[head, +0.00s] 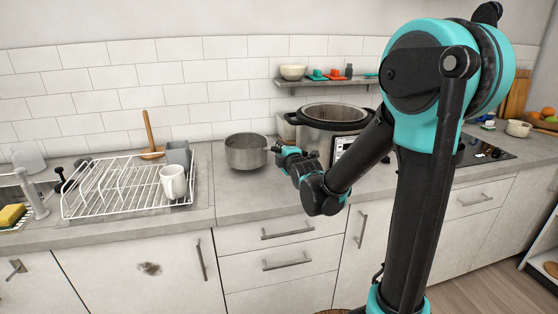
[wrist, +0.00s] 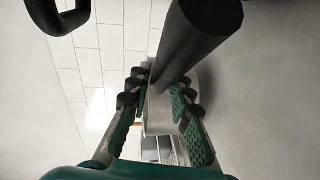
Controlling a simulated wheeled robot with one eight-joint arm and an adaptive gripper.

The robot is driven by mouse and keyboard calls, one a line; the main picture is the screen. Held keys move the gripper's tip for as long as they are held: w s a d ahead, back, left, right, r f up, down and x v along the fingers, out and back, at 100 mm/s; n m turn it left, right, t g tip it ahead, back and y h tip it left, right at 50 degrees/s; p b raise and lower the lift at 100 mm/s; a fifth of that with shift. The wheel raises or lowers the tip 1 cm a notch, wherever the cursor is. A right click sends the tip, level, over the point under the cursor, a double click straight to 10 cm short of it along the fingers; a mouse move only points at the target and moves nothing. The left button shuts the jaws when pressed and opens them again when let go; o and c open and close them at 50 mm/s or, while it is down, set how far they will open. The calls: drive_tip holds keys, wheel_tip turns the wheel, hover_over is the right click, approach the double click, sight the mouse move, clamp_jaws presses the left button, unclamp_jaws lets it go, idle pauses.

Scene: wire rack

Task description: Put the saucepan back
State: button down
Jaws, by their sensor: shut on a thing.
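The saucepan (head: 246,152) is a round grey metal pan, upright at the counter between the wire rack and the cooker. I cannot tell whether it touches the counter. My gripper (head: 277,151) is at the pan's right side, shut on its handle. In the wrist view, the thick dark handle (wrist: 203,35) runs between the finger pads of my gripper (wrist: 160,90). The white wire rack (head: 88,212) stands left of the pan, with a white mug (head: 173,182) and a grey cup (head: 178,155) at its right end.
A large cooker (head: 333,117) with black side handles stands just right of the pan. A wall shelf (head: 330,81) with a bowl (head: 293,72) hangs above it. A wooden brush or spoon (head: 150,135) stands behind the rack. The counter in front of the pan is clear.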

drive_tip(key=shift+f, duration=1.85)
drive_tip(key=c, duration=1.4)
unclamp_jaws()
drive_tip(key=shift+f, duration=0.1)
drive_tip(key=shift+o, duration=0.2)
drive_tip(key=shift+s, duration=0.2)
drive_tip(key=v, duration=1.1)
drive_tip(key=shift+s+r, duration=0.25)
drive_tip(key=shift+s, duration=0.05)
drive_tip(key=shift+d, duration=0.15)
